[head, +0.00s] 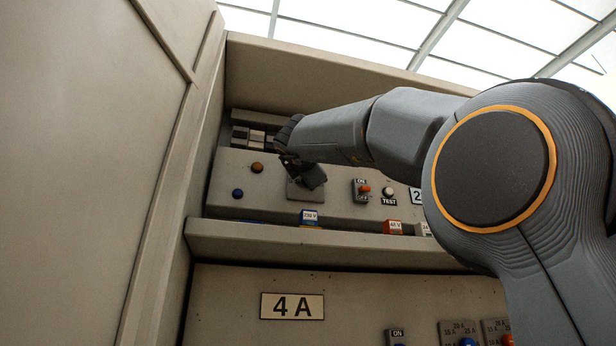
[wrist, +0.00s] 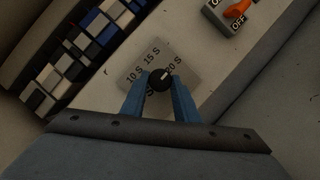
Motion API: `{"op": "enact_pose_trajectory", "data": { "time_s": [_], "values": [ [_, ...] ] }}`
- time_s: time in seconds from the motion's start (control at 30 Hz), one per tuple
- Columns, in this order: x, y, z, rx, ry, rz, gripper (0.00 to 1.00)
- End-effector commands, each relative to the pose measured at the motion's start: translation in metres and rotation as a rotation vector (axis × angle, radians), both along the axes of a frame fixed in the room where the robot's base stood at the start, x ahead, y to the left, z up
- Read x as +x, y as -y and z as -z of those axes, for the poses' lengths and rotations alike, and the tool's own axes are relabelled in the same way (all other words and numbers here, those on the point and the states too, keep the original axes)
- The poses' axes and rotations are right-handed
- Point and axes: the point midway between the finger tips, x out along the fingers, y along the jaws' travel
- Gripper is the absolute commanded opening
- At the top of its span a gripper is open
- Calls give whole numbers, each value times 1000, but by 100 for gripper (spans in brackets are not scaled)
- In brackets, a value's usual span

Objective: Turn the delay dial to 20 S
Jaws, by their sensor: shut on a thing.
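The delay dial (wrist: 159,81) is a round black knob with a white mark, on a grey plate (wrist: 188,77) printed 10 S, 15 S and 20 S. A further label below the knob is partly hidden. The white mark points up and right, roughly toward the 20 S label; the exact alignment is hard to tell. My gripper (wrist: 160,83) has its two blue fingers shut on the knob, one at each side. In the head view my gripper (head: 306,177) is at the dial's plate (head: 299,191) and hides the knob.
An orange ON/OFF switch (head: 363,190) and a white TEST button (head: 389,192) sit right of the dial. Brown (head: 257,168) and blue (head: 238,193) buttons are to its left. A ledge (head: 330,246) juts out below, with tagged blocks. A tall wall (head: 90,170) stands at left.

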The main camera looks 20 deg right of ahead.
Motion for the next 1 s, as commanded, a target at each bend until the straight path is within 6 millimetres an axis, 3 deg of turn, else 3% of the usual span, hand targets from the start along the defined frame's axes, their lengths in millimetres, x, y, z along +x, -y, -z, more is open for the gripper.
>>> {"op": "enact_pose_trajectory", "data": {
  "time_s": [0.6,0.63,0.7,1.0],
  "values": [
    [0,0,-1,40,2,0,5],
    [0,0,-1,40,2,0,33],
    [0,0,-1,40,2,0,44],
    [-1,0,-1,39,1,0,46]
  ]
}}
